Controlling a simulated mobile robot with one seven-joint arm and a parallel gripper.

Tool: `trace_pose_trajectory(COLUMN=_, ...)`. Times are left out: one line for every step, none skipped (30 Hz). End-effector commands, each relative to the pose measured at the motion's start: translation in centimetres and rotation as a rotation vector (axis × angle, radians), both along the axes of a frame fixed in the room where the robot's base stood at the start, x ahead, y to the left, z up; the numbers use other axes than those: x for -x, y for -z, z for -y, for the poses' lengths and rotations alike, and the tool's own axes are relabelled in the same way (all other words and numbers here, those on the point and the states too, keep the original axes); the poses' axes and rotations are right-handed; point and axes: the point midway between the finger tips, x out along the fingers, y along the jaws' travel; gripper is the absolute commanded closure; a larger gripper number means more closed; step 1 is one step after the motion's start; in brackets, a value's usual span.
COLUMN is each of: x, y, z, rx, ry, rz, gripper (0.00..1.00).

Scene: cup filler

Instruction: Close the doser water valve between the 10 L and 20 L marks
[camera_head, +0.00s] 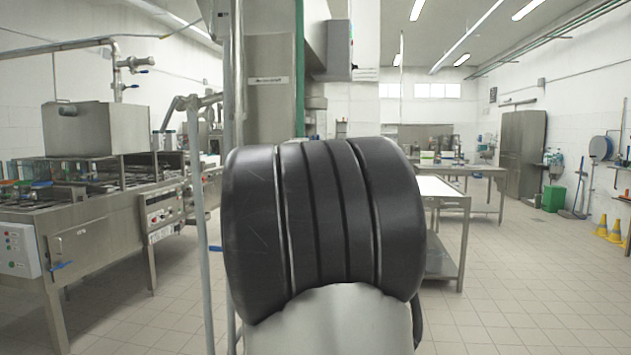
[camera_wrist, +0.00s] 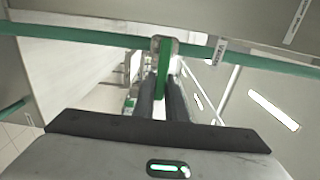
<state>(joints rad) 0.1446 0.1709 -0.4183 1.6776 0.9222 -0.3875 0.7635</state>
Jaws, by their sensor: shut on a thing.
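In the wrist view my gripper (camera_wrist: 163,88) is shut on a green valve handle (camera_wrist: 161,66), with one dark finger on each side of it. The handle points from the valve body on the green pipe (camera_wrist: 90,35) toward my palm, roughly across the pipe. In the head view my own dark arm link fills the middle and hides my gripper and the valve. No 10 L or 20 L marks or water level can be read in either view.
In the head view a steel column (camera_head: 270,90) with a label rises behind my arm, with a vertical green pipe (camera_head: 299,65) beside it. A steel machine (camera_head: 95,215) stands at the left. A steel table (camera_head: 445,190) stands right of centre.

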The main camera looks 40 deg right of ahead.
Motion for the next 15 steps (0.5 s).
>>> trace_pose_trajectory(x=-0.04, y=0.09, z=-0.05, rx=-0.006, ry=-0.001, rz=0.005, gripper=1.00)
trace_pose_trajectory(x=-0.04, y=0.08, z=-0.05, rx=-0.007, ry=-0.001, rz=0.007, gripper=1.00)
trace_pose_trajectory(x=-0.05, y=0.08, z=-0.05, rx=-0.009, ry=-0.001, rz=0.008, gripper=1.00)
trace_pose_trajectory(x=-0.05, y=0.08, z=-0.05, rx=-0.009, ry=-0.001, rz=0.009, gripper=1.00)
trace_pose_trajectory(x=-0.05, y=0.08, z=-0.05, rx=-0.010, ry=-0.001, rz=0.010, gripper=1.00)
trace_pose_trajectory(x=-0.05, y=0.07, z=-0.05, rx=-0.010, ry=-0.001, rz=0.010, gripper=1.00)
trace_pose_trajectory(x=-0.05, y=0.08, z=-0.06, rx=-0.010, ry=-0.001, rz=0.010, gripper=1.00)
trace_pose_trajectory(x=-0.05, y=0.08, z=-0.06, rx=-0.010, ry=-0.001, rz=0.010, gripper=1.00)
trace_pose_trajectory(x=-0.05, y=0.08, z=-0.06, rx=-0.010, ry=-0.001, rz=0.010, gripper=1.00)
trace_pose_trajectory(x=-0.05, y=0.08, z=-0.06, rx=-0.010, ry=-0.001, rz=0.010, gripper=1.00)
trace_pose_trajectory(x=-0.05, y=0.09, z=-0.06, rx=-0.010, ry=-0.001, rz=0.010, gripper=1.00)
trace_pose_trajectory(x=-0.05, y=0.09, z=-0.06, rx=-0.010, ry=-0.001, rz=0.010, gripper=1.00)
trace_pose_trajectory(x=-0.05, y=0.09, z=-0.06, rx=-0.011, ry=-0.001, rz=0.009, gripper=1.00)
trace_pose_trajectory(x=-0.05, y=0.10, z=-0.06, rx=-0.011, ry=-0.001, rz=0.009, gripper=0.85)
trace_pose_trajectory(x=-0.05, y=0.10, z=-0.06, rx=-0.011, ry=-0.001, rz=0.009, gripper=0.78)
